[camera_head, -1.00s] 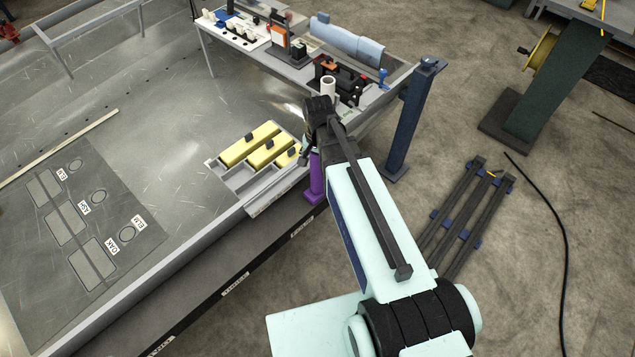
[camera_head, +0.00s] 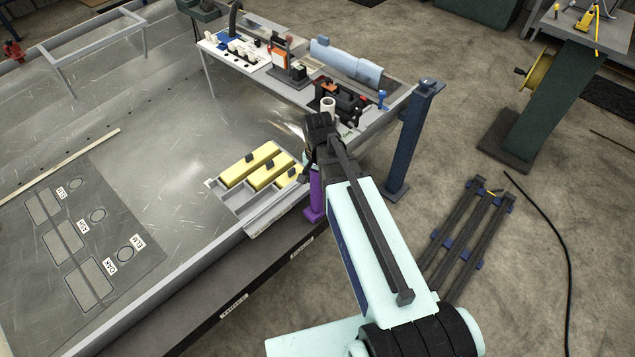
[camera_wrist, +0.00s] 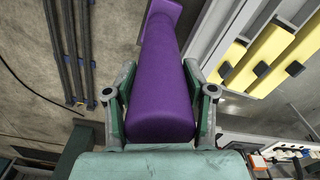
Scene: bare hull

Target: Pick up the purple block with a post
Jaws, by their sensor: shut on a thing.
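The purple block with a post (camera_wrist: 160,85) fills the middle of the wrist view, between the two fingers of my gripper (camera_wrist: 160,110). The fingers press on both sides of it, and its wider end shows at the top of that view. In the head view the purple block (camera_head: 316,195) shows below my gripper (camera_head: 318,165), beside the outer edge of the metal deck. My arm hides part of it and most of the gripper there.
A grey tray (camera_head: 232,198) with yellow blocks (camera_head: 248,164) lies just left of the purple block. A blue post (camera_head: 411,140) stands to the right. A bench (camera_head: 270,68) with tools is behind. Dark rails (camera_head: 468,230) lie on the floor at right.

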